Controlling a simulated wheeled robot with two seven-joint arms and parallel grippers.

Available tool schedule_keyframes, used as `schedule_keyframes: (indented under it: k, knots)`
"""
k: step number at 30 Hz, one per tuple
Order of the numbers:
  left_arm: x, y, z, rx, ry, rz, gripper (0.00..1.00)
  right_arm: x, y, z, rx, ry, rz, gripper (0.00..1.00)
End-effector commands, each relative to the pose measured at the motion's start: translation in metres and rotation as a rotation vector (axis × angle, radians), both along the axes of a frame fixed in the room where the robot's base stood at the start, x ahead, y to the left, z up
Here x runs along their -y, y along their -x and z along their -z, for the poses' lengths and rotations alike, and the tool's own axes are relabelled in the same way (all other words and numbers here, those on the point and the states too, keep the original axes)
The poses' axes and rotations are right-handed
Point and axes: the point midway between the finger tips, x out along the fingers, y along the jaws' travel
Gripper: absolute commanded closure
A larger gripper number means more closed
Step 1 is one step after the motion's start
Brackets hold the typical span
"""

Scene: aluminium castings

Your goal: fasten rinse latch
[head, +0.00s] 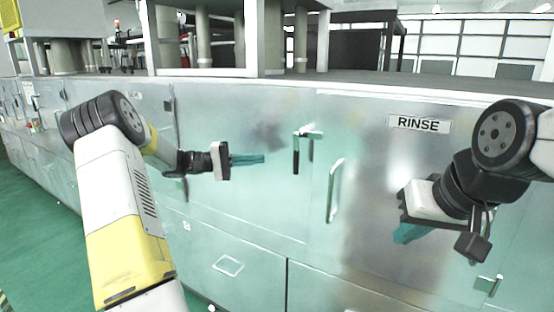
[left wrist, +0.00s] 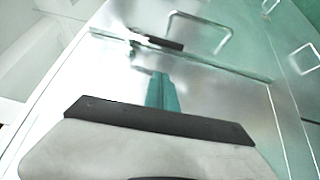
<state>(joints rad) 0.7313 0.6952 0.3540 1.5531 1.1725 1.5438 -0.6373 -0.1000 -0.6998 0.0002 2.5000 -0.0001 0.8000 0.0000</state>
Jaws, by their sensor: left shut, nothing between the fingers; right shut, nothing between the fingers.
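The rinse door is a metal panel with a RINSE label (head: 419,124) at its upper right and a bar handle (head: 335,190) near its left edge. The latch (head: 297,153) sits at the seam left of that handle, its dark grip hanging down in the head view. It also shows in the left wrist view as a dark-gripped lever (left wrist: 165,43). My left gripper (head: 262,158) is shut and empty, its teal fingers pointing right toward the latch, apart from it. The left wrist view shows these fingers (left wrist: 161,90) together. My right gripper (head: 398,238) is shut and empty before the lower rinse panel.
A second latch (head: 489,286) is at the lower right, below my right arm. A drawer-like panel with a recessed handle (head: 228,265) lies below the left panel. The machine's top ledge (head: 420,88) runs above. Green floor (head: 45,220) is clear at left.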

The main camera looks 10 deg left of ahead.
Motion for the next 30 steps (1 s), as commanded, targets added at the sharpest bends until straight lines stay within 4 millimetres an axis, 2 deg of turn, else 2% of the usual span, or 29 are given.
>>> schedule_keyframes:
  k: [3, 9, 21, 23, 26, 30]
  knots:
    - [-0.022, 0.005, 0.0, 0.001, 0.0, -0.002, 1.0, 0.0, 0.0, 0.0, 0.0, 0.0, 0.0, 1.0]
    - [-0.042, 0.01, -0.001, 0.001, 0.0, 0.001, 1.0, 0.0, 0.0, 0.0, 0.0, 0.0, 0.0, 1.0]
    - [-0.046, 0.011, -0.001, 0.001, -0.001, 0.002, 1.0, 0.0, 0.0, 0.0, 0.0, 0.0, 0.0, 1.0]
    - [-0.042, 0.013, -0.002, -0.002, -0.012, 0.007, 1.0, 0.0, 0.0, 0.0, 0.0, 0.0, 0.0, 1.0]
    - [-0.022, 0.02, -0.006, -0.027, -0.076, 0.037, 1.0, 0.0, 0.0, 0.0, 0.0, 0.0, 0.0, 1.0]
    - [0.029, 0.051, -0.013, -0.088, -0.279, 0.109, 1.0, 0.0, 0.0, 0.0, 0.0, 0.0, 0.0, 1.0]
